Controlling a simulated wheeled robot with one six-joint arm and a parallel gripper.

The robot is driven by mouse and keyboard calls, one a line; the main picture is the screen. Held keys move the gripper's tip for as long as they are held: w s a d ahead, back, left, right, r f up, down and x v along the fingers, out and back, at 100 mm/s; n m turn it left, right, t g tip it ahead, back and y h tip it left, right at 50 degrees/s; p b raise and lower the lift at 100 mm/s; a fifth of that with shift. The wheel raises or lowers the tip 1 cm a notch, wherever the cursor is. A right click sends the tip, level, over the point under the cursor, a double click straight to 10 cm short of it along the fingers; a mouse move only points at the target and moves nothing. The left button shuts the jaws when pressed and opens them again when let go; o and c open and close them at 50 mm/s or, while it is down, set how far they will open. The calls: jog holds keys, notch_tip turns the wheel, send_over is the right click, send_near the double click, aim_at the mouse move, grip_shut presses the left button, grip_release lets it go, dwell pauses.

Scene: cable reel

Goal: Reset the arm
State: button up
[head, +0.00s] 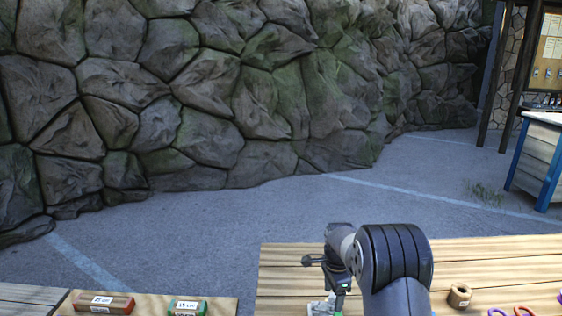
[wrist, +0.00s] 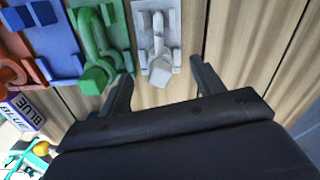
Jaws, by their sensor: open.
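My gripper (wrist: 160,76) is open in the wrist view, its two dark fingers spread apart, and nothing is seen held between them. A white-grey block with a hook-like part (wrist: 157,40) lies on the planks just past the fingertips. A green piece (wrist: 96,50) lies beside it, close to the left finger; I cannot tell whether they touch. In the head view my arm reaches over the wooden table (head: 285,275), and the fingers are not clear there.
Blue (wrist: 45,42) and red (wrist: 12,72) pieces and a "BLUE" label (wrist: 24,110) are at the left in the wrist view. Red (head: 104,303) and green (head: 187,307) labelled boxes and a brown spool (head: 459,295) sit on the tables. A stone wall (head: 200,90) stands behind open pavement.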

jog(key=shift+n, duration=0.4)
notch_tip(320, 180, up, 5)
jog(key=p, duration=0.3)
jog(key=shift+f, duration=0.15)
jog(key=shift+f+m, duration=0.1)
jog(key=shift+m, duration=3.2)
